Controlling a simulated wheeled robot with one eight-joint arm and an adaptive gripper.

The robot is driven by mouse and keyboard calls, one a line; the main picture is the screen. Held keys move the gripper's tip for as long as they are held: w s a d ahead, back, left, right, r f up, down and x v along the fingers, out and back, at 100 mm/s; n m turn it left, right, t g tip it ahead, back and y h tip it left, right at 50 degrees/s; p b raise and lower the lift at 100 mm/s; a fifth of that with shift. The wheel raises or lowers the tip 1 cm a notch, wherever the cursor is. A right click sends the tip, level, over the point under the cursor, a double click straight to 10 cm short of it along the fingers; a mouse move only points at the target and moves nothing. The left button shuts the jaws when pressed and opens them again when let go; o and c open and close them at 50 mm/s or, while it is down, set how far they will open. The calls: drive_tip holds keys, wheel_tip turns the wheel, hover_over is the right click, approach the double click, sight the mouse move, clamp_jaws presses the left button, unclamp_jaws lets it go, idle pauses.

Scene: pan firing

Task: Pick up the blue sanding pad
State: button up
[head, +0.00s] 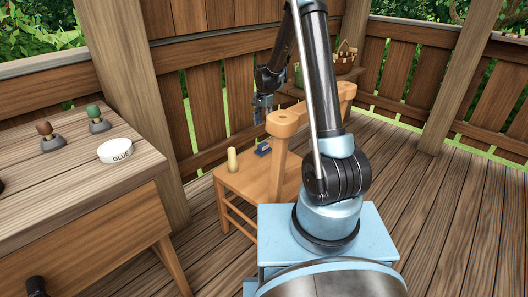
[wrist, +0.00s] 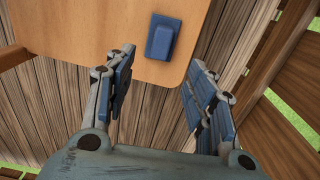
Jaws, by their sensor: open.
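The blue sanding pad (wrist: 163,37) lies on the wooden chair seat (wrist: 95,28), close to the seat's corner, in the wrist view. It also shows in the head view (head: 263,149) as a small dark blue block on the seat. My gripper (wrist: 160,72) is open and empty, with its fingers apart. In the wrist view the pad lies beyond the fingertips, roughly in line with the gap between them. In the head view my gripper (head: 262,112) hangs above the chair, apart from the pad.
A pale yellow cylinder (head: 233,160) stands on the seat left of the pad. The chair's backrest (head: 318,108) rises on the right. A workbench (head: 60,205) at left holds a white glue dish (head: 115,151) and knobbed tools.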

hover_over(263, 144)
wheel_tip(263, 144, down, 8)
drive_tip(key=shift+d+f, duration=0.15)
drive_tip(key=shift+f, duration=0.05)
drive_tip(key=shift+w+f, duration=0.1)
drive_tip(key=shift+f, duration=2.55)
clamp_jaws()
